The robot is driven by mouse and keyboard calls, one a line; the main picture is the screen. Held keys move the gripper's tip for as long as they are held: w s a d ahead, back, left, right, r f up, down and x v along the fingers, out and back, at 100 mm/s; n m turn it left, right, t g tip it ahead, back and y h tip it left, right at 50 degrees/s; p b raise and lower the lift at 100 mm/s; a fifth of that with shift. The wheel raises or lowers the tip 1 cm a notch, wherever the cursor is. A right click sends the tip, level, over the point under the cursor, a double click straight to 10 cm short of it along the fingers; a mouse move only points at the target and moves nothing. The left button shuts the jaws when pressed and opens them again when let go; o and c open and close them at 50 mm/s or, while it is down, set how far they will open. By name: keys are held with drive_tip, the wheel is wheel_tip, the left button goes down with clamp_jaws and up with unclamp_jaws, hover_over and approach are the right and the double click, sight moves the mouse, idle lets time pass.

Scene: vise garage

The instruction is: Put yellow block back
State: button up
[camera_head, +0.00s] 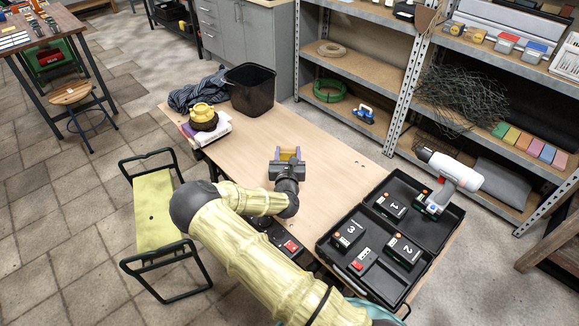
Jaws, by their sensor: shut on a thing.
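My gripper (288,160) is out over the middle of the wooden table, pointing away from my body. It is shut on a small yellow block (289,153), and the fingers hide most of the block. I cannot tell whether the block touches the table top. The wooden table (335,158) is bare around the gripper.
A black bin (250,90), dark cloth and a yellow object on books stand at the table's far left. An open black case (345,262) with numbered packs and a white-grey drill (450,170) are at right. Metal shelves (400,45) stand behind; one holds a coloured row (530,145).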

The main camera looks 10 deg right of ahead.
wheel_tip(320, 180, down, 3)
drive_tip(key=shift+w+r, duration=0.1)
drive_tip(key=shift+r, duration=0.05)
drive_tip(key=shift+d, duration=0.15)
drive_tip(key=shift+f, duration=1.95)
drive_tip(key=shift+f, duration=0.15)
drive_tip(key=o, duration=1)
